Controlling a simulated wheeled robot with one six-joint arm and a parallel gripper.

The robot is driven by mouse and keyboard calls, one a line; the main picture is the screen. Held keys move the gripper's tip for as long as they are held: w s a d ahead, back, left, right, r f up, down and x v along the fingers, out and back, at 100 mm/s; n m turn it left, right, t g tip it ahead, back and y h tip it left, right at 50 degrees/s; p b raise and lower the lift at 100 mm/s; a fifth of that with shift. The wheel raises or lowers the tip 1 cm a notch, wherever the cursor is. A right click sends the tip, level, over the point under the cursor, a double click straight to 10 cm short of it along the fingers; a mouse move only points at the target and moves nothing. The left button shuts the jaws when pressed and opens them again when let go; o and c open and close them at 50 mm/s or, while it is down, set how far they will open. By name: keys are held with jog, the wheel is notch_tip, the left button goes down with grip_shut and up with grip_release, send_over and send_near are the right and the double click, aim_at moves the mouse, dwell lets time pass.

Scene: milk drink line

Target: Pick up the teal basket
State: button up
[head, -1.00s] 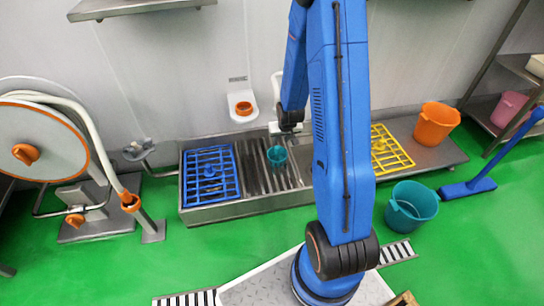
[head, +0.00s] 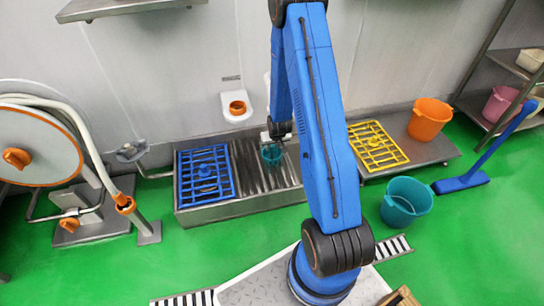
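A small teal container (head: 271,155), which looks like the teal basket, stands upright on the ribbed part of the steel sink unit (head: 240,209). A larger teal bucket (head: 408,205) with a handle stands on the green floor at the right. My gripper (head: 271,140) is at the upper rim of the small container, just above or behind it. It is small and partly covered by my arm's end, so its fingers and any contact cannot be made out.
A blue rack (head: 205,174) lies left of the small container and a yellow rack (head: 376,146) lies to the right. An orange bucket (head: 429,118) stands on the steel surface. A hose reel (head: 40,145) stands at the left. The floor in front is mostly clear.

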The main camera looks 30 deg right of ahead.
aim_at(273, 147)
jog(key=shift+x, duration=2.9)
jog(key=shift+d, duration=0.2)
grip_shut()
